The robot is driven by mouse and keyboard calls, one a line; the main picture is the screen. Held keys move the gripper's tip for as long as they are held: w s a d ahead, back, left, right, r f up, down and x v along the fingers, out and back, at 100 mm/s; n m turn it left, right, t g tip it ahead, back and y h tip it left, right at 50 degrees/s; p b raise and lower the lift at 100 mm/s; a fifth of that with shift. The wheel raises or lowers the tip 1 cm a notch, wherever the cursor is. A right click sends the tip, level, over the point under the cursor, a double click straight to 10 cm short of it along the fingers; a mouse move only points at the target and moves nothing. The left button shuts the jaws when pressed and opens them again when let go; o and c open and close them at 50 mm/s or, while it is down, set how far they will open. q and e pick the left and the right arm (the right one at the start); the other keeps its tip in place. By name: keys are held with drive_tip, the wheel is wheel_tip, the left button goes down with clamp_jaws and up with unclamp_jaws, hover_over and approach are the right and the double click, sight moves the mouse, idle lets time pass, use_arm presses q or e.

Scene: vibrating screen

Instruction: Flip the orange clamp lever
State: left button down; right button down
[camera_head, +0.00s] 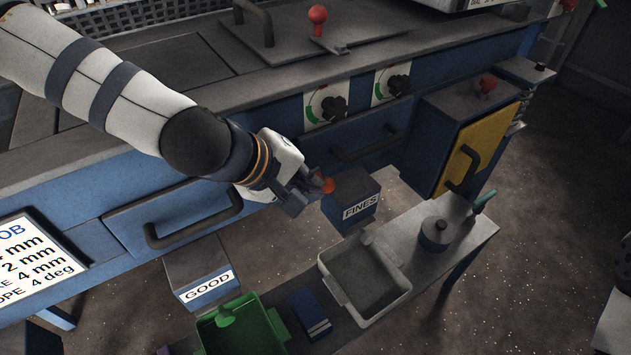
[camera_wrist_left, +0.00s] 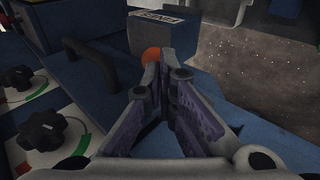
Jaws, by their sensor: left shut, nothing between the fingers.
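An orange rounded end (camera_head: 327,186), which looks like the clamp lever's knob, shows at the blue machine front, beside the FINES box. It also shows as an orange ball (camera_wrist_left: 152,55) in the left wrist view, just beyond my fingertips. My left gripper (camera_head: 308,190) is shut and empty, with its fingertips right at the orange end. I cannot tell whether they touch it. The rest of the lever is hidden behind the fingers. My right gripper is not in view.
The FINES box (camera_head: 354,200) is close to the right of the gripper. A drawer handle (camera_head: 366,147) and black dials (camera_head: 333,108) are above. The GOOD box (camera_head: 200,277), a green tray (camera_head: 240,328) and a grey tray (camera_head: 365,275) are lower down.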

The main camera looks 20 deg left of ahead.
use_arm(q)
drive_tip(key=shift+w+d+f, duration=0.15)
drive_tip(key=shift+w, duration=0.05)
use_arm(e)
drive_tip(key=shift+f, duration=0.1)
